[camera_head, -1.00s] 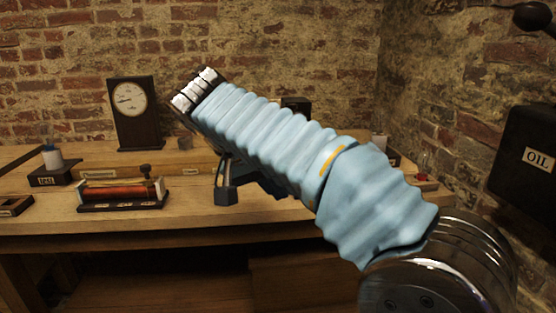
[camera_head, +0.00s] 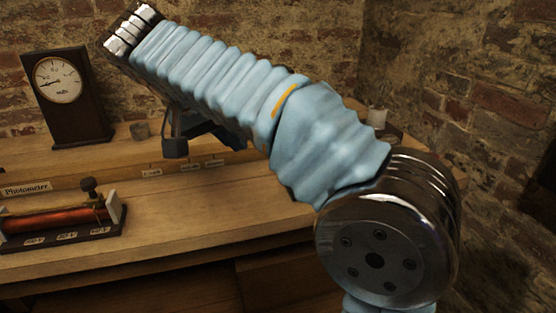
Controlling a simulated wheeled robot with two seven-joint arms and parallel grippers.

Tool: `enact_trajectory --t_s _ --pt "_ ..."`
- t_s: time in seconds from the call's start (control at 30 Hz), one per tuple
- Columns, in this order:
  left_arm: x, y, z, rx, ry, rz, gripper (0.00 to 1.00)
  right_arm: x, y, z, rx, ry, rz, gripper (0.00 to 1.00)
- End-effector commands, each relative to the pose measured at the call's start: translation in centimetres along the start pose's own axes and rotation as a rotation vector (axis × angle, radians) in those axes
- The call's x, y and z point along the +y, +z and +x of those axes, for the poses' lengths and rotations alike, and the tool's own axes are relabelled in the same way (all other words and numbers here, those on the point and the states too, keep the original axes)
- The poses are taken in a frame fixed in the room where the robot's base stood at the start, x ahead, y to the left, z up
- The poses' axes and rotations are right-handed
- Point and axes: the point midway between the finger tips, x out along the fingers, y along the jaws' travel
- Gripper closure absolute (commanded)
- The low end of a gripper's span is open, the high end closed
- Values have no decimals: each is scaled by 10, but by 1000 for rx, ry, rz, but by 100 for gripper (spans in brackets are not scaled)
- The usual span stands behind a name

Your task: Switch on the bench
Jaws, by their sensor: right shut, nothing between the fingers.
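The wooden bench (camera_head: 190,215) stands against the brick wall, with a raised back ledge carrying small labels. On it at the left is a coil instrument (camera_head: 55,218) with a red-brown winding, a dark knob and a dark base. A dark-cased dial (camera_head: 62,95) stands upright behind it. No switch can be clearly made out; my arm hides part of the bench. My right gripper (camera_head: 175,147), dark and partly hidden under my blue-sleeved arm, is shut and empty above the bench, near the back ledge. My left gripper is out of view.
A pale object (camera_head: 377,119) shows partly behind my arm at the bench's right end. The bench top between the coil instrument and my arm is clear.

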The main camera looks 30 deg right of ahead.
Motion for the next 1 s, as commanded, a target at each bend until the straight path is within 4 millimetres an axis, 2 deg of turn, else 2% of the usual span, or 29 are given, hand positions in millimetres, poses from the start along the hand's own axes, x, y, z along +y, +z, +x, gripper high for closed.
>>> enact_trajectory --t_s 0.17,0.27,0.67,0.8,1.0 --pt "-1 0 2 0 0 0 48 0 0 7 0 0 0 100" --pt "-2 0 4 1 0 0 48 0 0 20 -1 1 1 100" --pt "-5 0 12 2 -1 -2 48 0 1 102 -2 1 -1 100" --pt "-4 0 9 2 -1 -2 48 20 1 111 -1 -4 -1 100" --pt "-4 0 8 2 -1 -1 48 33 1 119 0 -2 0 100"
